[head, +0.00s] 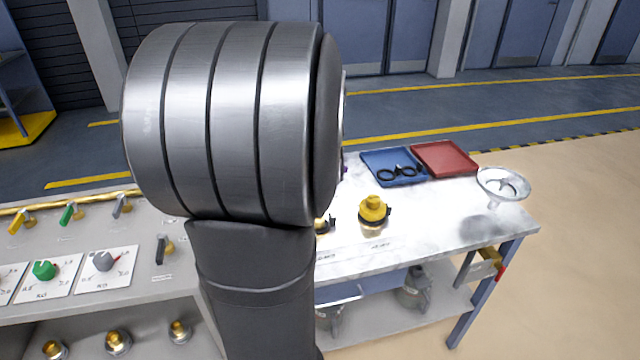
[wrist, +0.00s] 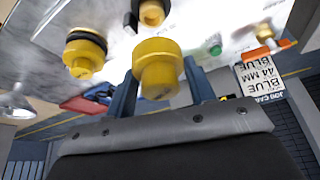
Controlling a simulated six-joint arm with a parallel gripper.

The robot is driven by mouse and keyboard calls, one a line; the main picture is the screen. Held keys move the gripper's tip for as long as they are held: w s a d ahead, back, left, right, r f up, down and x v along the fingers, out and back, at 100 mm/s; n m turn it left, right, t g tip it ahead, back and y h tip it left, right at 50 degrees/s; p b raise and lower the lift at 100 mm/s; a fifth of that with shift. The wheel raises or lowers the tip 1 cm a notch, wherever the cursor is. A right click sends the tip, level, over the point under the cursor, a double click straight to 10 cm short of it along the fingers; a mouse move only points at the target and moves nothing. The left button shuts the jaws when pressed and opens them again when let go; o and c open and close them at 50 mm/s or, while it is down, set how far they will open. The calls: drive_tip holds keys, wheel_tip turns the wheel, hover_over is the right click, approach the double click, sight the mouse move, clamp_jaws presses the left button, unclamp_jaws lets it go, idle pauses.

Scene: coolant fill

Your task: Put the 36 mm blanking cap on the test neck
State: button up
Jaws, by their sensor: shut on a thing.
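My gripper (wrist: 157,82) is shut on a yellow cap (wrist: 156,66) in the wrist view, one blue finger on each side of it. Its size marking cannot be read. An open brass-coloured neck with a dark collar (wrist: 152,12) shows beyond the held cap, apart from it. In the head view, my arm hides my gripper, the held cap and most of this neck (head: 322,226). Another yellow cap (head: 373,209) sits upright on a dark-collared fitting on the bench; it also shows in the wrist view (wrist: 84,54). Which neck is the test neck cannot be read.
A blue tray (head: 376,158) holding a black tool and a red tray (head: 445,157) lie at the bench's back. A funnel (head: 503,186) stands at the right corner. A job card (wrist: 260,78) reads "BLUE 44 MM". A valve panel (head: 90,240) is at left.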

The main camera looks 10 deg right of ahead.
drive_tip(key=shift+f, duration=2.9)
drive_tip(key=shift+f, duration=1)
drive_tip(key=shift+r, duration=0.15)
drive_tip(key=shift+r, duration=0.5)
drive_tip(key=shift+f, duration=0.6)
idle(0.5)
drive_tip(key=o, duration=1)
drive_tip(key=shift+o, duration=0.2)
